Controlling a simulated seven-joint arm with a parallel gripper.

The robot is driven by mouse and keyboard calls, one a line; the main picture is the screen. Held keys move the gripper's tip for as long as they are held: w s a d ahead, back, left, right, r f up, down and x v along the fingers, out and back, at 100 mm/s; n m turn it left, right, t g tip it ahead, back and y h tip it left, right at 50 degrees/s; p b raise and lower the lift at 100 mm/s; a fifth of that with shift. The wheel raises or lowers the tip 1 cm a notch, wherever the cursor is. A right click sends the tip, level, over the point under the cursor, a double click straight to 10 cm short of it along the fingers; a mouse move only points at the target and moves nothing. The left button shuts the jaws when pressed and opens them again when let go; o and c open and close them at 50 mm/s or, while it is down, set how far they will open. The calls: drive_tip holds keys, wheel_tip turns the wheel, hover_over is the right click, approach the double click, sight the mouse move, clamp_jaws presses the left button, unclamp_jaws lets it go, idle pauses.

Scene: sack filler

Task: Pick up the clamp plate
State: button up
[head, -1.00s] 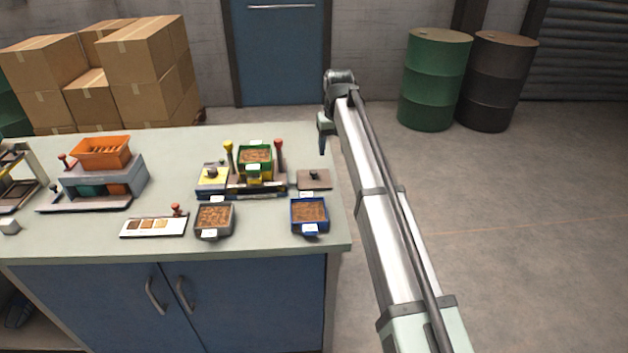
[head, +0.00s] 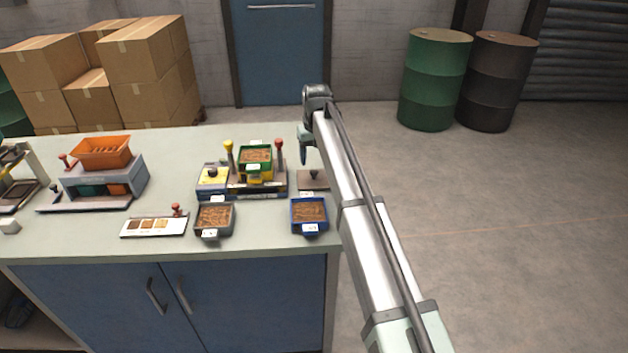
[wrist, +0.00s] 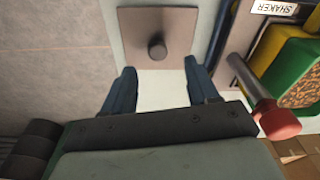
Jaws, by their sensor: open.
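The clamp plate (head: 314,181) is a flat grey-brown square with a dark round knob in its middle. It lies on the bench near the right edge, right of the shaker. In the wrist view the clamp plate (wrist: 142,22) lies ahead of the fingertips, its knob roughly in line with the gap between them. My gripper (head: 304,160) is above the bench, just behind and above the plate. In the wrist view my gripper (wrist: 159,72) has its two blue fingers apart, with nothing between them.
The shaker (head: 254,163), with a green and yellow box and a red-knobbed lever (wrist: 278,122), stands close beside the plate. A blue tray (head: 309,214) and a grey tray (head: 215,219) of brown material sit in front. The bench's right edge (head: 333,225) is close.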

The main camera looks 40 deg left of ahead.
sight(314, 171)
drive_tip(key=shift+w+a+f, duration=0.1)
drive_tip(key=shift+f, duration=1.2)
drive_tip(key=shift+w+f, duration=0.1)
drive_tip(key=shift+f, duration=1.2)
clamp_jaws()
